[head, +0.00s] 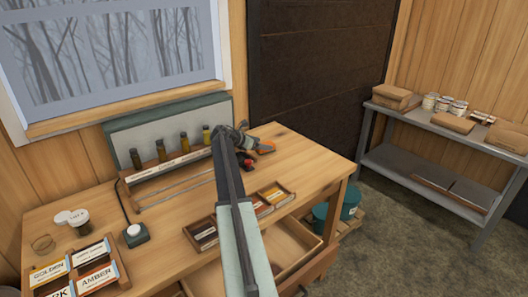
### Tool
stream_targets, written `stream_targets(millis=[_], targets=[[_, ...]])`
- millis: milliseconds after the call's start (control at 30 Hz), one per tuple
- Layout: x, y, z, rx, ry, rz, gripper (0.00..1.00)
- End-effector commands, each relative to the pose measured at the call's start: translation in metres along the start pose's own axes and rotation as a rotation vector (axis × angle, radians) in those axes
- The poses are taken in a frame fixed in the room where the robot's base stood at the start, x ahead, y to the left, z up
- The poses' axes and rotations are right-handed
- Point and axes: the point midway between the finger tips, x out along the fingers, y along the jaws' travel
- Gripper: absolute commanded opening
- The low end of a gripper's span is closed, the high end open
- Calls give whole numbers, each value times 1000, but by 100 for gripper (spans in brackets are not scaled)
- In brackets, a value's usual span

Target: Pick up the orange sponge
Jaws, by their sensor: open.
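A small orange item (266,146), which looks like the orange sponge, lies near the back right of the wooden bench (318,150). My arm reaches from the bottom middle of the picture toward the back of the bench. My gripper (246,138) is at its far end, just left of the orange item. The gripper is open. It is small and dark here, and I cannot tell whether it touches the item. Part of the item may be hidden by the gripper.
A red and black object (244,161) sits just below the gripper. A rack of several sample bottles (160,150) stands to the left, before a grey-green panel. Label trays (270,199) lie nearer. The bench's right end is clear. A metal shelf (425,125) stands at right.

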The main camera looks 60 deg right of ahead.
Motion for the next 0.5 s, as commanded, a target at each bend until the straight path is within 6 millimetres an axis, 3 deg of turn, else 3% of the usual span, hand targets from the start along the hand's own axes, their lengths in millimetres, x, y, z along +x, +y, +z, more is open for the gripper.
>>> stream_targets(millis=[67,267,500], targets=[[13,0,-3,0,0,-1,78],[13,0,-1,0,0,0,78],[12,0,-1,-1,0,0,14]])
